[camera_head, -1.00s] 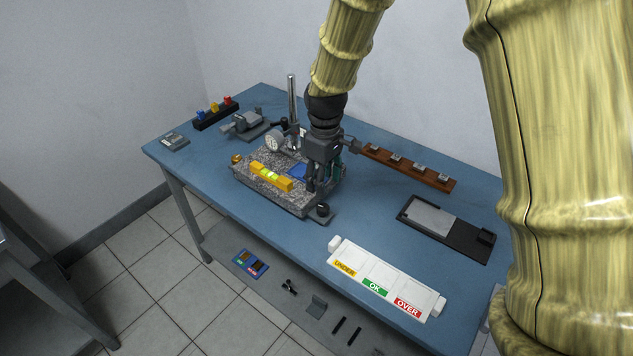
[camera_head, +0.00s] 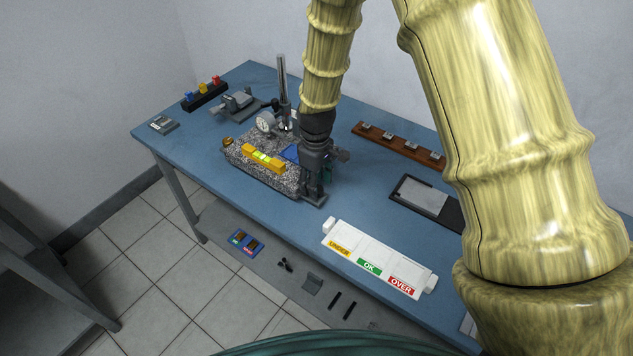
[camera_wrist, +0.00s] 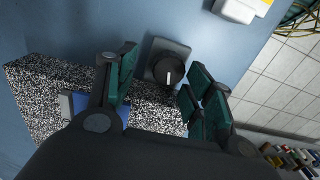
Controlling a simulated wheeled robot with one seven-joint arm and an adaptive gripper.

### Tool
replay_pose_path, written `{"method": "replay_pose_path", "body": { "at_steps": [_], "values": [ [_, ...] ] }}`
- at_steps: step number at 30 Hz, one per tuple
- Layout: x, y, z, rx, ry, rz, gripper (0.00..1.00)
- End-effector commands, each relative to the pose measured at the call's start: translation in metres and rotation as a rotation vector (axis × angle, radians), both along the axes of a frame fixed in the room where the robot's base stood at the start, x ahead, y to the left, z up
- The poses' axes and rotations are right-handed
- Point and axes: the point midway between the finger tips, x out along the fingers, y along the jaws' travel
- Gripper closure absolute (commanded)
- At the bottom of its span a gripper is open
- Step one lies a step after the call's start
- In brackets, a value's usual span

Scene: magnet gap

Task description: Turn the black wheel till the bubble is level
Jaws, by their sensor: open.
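The black wheel (camera_wrist: 168,72), a round knob with a white mark, sits on a dark square base in the wrist view. My gripper (camera_wrist: 158,88) is open, its green-padded fingers on either side of the wheel and apart from it in the picture. In the head view my gripper (camera_head: 314,195) points down at the near right corner of the granite plate (camera_head: 247,166) and hides the wheel. The yellow level (camera_head: 263,158) lies on the plate. Its green vial shows, but the bubble is too small to place.
A dial gauge (camera_head: 265,122) on a post stands behind the level. A blue piece (camera_wrist: 104,110) lies on the plate near my left finger. A white UNDER/OK/OVER tray (camera_head: 378,262) lies at the table's front. A wooden rack (camera_head: 398,146) and a black holder (camera_head: 427,202) lie to the right.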

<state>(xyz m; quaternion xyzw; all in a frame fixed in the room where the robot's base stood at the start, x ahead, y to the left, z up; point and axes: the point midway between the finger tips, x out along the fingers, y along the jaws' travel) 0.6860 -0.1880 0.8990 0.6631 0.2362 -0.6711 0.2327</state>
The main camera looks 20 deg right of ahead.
Motion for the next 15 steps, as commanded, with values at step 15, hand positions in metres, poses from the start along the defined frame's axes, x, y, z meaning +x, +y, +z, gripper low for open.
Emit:
{"method": "replay_pose_path", "body": {
  "at_steps": [15],
  "values": [
    [0.002, 0.001, -0.015, 0.000, 0.002, 0.001, 0.47]
  ]
}}
